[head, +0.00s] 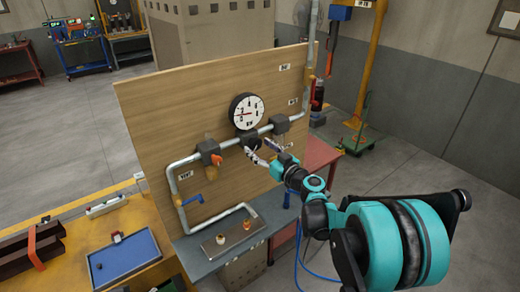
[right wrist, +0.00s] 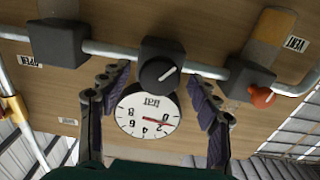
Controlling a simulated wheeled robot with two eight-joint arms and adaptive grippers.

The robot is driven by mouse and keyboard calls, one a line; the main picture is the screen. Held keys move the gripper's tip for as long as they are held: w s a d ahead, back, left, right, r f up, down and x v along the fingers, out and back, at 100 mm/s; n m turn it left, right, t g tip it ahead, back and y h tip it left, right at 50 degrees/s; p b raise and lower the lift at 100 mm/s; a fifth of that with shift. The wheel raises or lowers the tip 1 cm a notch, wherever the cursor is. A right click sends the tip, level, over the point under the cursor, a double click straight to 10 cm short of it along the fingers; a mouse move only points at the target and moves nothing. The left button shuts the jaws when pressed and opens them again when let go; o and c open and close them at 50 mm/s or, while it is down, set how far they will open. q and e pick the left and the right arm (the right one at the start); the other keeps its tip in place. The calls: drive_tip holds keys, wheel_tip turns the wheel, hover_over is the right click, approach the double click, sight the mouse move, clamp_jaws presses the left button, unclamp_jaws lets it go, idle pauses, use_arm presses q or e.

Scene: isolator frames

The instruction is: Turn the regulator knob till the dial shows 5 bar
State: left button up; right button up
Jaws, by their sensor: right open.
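The round white pressure dial (head: 246,111) with a black rim is mounted on the wooden panel. Its red needle points left in the head view; the dial also shows upside down in the right wrist view (right wrist: 148,112), where the exact reading is too small to tell. The dark regulator knob (right wrist: 158,75) with a white pointer line sits on the pipe beside the dial. My right gripper (head: 259,152) is at the panel just below the dial. In the right wrist view its open fingers (right wrist: 158,72) stand either side of the knob, with no clear contact. My left gripper is not in view.
A metal pipe (head: 183,214) with dark fittings runs across the panel (head: 150,120). A blue tray (head: 125,255) lies at lower left.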

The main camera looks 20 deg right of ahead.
drive_tip(key=c, duration=1.1)
drive_tip(key=shift+c, duration=0.2)
